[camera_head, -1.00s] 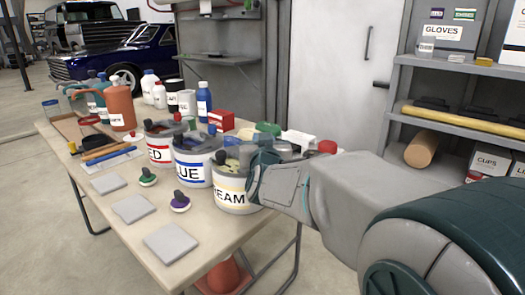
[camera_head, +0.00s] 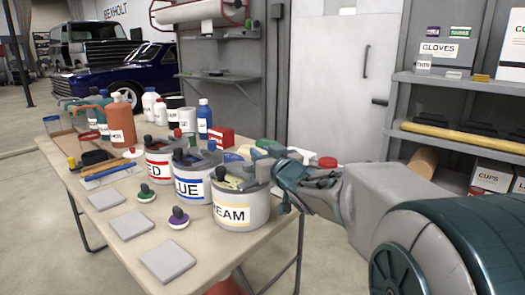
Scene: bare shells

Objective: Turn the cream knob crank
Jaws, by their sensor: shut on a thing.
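The cream can (camera_head: 257,211), grey with a "CREAM" label partly in view, stands upright near the right side of the table. Yellowish cream shows in its open top. My gripper (camera_head: 262,164) reaches in from the right over the can's rim and is shut on the cream knob crank. The gripped knob is hidden by the fingers, and the crank's angle cannot be made out. A small dark round part shows at the can's right side below my wrist.
The blue can (camera_head: 194,212) stands close left of the cream can, with the red can (camera_head: 158,174) beyond it. Grey tiles (camera_head: 168,262) and dark-handled knobs (camera_head: 179,218) lie in front. Bottles (camera_head: 120,120) and a red box (camera_head: 221,137) stand behind. A shelf (camera_head: 455,84) is at right.

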